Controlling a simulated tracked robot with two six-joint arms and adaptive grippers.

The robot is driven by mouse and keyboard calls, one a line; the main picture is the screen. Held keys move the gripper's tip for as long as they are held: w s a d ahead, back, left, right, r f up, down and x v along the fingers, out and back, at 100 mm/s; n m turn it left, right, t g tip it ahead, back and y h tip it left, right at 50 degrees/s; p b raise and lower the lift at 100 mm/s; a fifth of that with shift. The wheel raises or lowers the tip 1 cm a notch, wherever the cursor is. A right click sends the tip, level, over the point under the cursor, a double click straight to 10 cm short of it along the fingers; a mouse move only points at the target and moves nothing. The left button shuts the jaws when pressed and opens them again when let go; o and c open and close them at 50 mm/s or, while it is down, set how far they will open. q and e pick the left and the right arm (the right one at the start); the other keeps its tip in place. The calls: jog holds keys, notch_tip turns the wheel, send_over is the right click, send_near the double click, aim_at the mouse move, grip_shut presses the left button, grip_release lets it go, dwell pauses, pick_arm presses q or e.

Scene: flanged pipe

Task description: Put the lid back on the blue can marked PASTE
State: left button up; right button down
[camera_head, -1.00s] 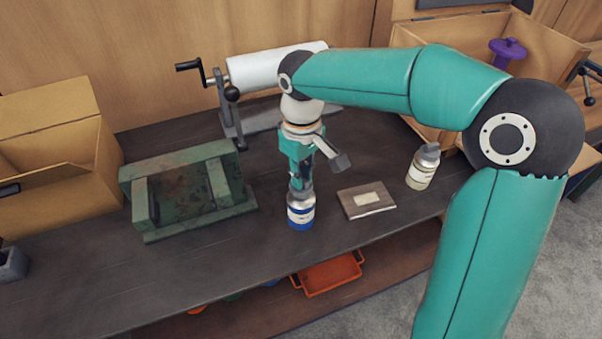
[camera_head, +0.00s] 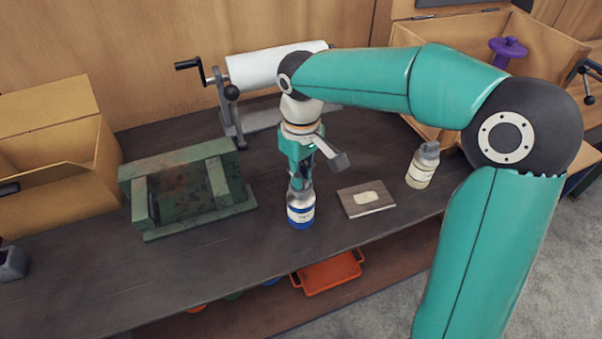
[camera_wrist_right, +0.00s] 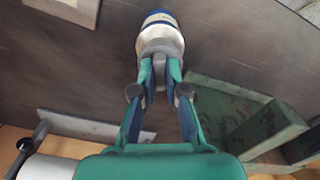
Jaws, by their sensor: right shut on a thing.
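The blue can (camera_head: 300,214) with a pale label band stands upright near the front edge of the dark bench. It also shows at the top of the right wrist view (camera_wrist_right: 158,17). My right gripper (camera_head: 301,183) points down right over the can. In the right wrist view its fingers (camera_wrist_right: 160,72) are shut on the grey knob of the silvery lid (camera_wrist_right: 160,42). The lid is in line with the can's top. I cannot tell whether it is fully seated. The fingers partly hide it.
A green metal block (camera_head: 188,190) stands left of the can. A flat block with a pale label (camera_head: 366,198) and a pale bottle (camera_head: 423,167) are to the right. A roll holder (camera_head: 270,68) stands behind. An orange tray (camera_head: 328,273) sits on the shelf below.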

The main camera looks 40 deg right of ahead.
jog(key=shift+f, duration=0.35)
dwell(1.3)
jog(key=c, duration=0.6)
grip_release()
jog(key=shift+c, duration=0.2)
jog(key=shift+r, duration=0.1)
jog(key=shift+r+p, duration=2.25)
jog(key=shift+r, duration=0.45)
jog(key=shift+c, duration=0.2)
grip_shut()
